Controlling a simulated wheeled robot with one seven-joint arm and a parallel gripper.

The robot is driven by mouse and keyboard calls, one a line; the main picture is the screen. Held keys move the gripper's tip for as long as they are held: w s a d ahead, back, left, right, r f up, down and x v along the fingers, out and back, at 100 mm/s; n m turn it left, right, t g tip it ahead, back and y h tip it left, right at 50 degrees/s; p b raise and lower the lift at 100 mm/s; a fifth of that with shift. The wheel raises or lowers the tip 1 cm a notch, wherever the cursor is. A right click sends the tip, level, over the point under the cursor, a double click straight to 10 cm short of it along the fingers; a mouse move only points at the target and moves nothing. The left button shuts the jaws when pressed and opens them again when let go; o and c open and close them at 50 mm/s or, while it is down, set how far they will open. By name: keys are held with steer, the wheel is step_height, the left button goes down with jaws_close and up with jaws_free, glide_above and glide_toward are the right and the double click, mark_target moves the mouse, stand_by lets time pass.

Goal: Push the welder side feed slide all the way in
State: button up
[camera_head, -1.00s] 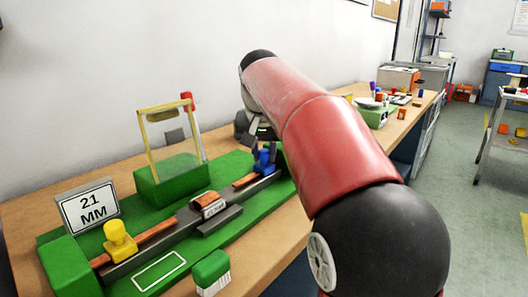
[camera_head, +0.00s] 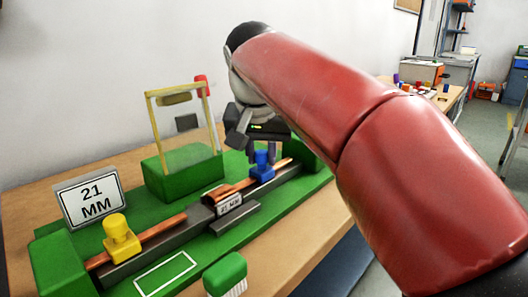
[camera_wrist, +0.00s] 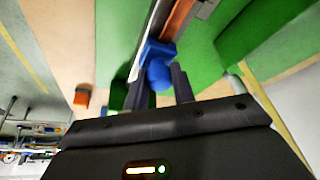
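A green welding fixture (camera_head: 95,240) carries a dark rail with copper strips. A blue slide (camera_head: 263,168) with an upright knob sits on the right part of the rail; it also shows in the wrist view (camera_wrist: 157,68). A yellow slide (camera_head: 120,240) sits at the left part. A block with a 21 MM label (camera_head: 230,204) stands between them, apart from the blue slide. My gripper (camera_head: 262,153) points down at the blue slide from behind. Its fingers (camera_wrist: 160,92) are apart, with the blue knob in line with the gap; I cannot tell whether they touch it.
A clear guard in a yellow frame (camera_head: 152,128) stands on a green block behind the rail. A 21 MM sign (camera_head: 90,198) stands at the left. A green-topped block (camera_head: 226,272) is at the front. The table right of the fixture is clear.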

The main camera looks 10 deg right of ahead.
steer(key=o, duration=0.4)
steer(key=d+p+v, duration=0.1)
steer(key=v, duration=0.6)
steer(key=shift+a+r+p, duration=0.3)
steer(key=shift+a+r, duration=0.05)
steer(key=shift+a, duration=0.2)
steer(key=shift+s, duration=0.2)
